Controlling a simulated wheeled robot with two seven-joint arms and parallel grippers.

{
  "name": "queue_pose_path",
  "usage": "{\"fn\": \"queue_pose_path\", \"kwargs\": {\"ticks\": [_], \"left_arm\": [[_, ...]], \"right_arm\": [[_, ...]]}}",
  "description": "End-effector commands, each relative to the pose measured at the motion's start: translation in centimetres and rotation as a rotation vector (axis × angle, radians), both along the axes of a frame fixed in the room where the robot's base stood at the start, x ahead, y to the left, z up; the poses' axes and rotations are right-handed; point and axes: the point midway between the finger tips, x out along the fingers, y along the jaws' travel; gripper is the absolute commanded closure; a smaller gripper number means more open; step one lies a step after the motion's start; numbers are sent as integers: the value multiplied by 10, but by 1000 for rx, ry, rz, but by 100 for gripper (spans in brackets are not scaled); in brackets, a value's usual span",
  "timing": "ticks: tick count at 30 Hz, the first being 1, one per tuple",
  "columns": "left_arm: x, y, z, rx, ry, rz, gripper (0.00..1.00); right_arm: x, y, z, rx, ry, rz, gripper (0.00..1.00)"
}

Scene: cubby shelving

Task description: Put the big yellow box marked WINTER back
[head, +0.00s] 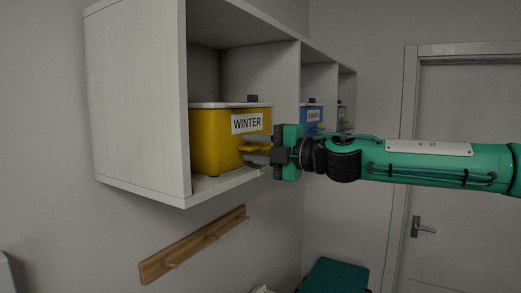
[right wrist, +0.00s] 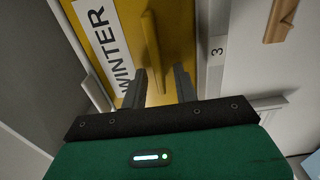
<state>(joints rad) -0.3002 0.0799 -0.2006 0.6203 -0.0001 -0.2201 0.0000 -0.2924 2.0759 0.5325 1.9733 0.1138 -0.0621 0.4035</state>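The yellow box (head: 214,143) with a white WINTER label (head: 247,123) stands upright in the nearest cubby of the wall shelf (head: 137,95). It has a pale lid with a dark knob. Its front also fills the upper middle of the right wrist view (right wrist: 175,40), with the label to the left. My right gripper (head: 257,149) is at the box's front, its fingers apart above and below the yellow handle. In the right wrist view my gripper (right wrist: 162,85) shows a clear gap between the fingers, the handle (right wrist: 152,50) just beyond. Whether they touch it is unclear. My left gripper is out of view.
A blue box (head: 312,117) sits in the middle cubby and a grey one (head: 342,117) in the far cubby. A wooden peg rail (head: 195,243) is on the wall below. A teal-topped item (head: 336,275) stands low down. A door (head: 455,220) is at right.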

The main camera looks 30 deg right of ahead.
Motion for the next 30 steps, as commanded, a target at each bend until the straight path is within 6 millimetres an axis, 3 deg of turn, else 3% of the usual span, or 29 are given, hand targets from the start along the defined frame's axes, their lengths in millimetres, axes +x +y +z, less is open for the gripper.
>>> {"fn": "queue_pose_path", "kwargs": {"ticks": [3,30], "left_arm": [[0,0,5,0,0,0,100],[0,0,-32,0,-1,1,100]], "right_arm": [[0,0,5,0,0,0,70],[-62,-38,1,0,-4,-1,70]]}}
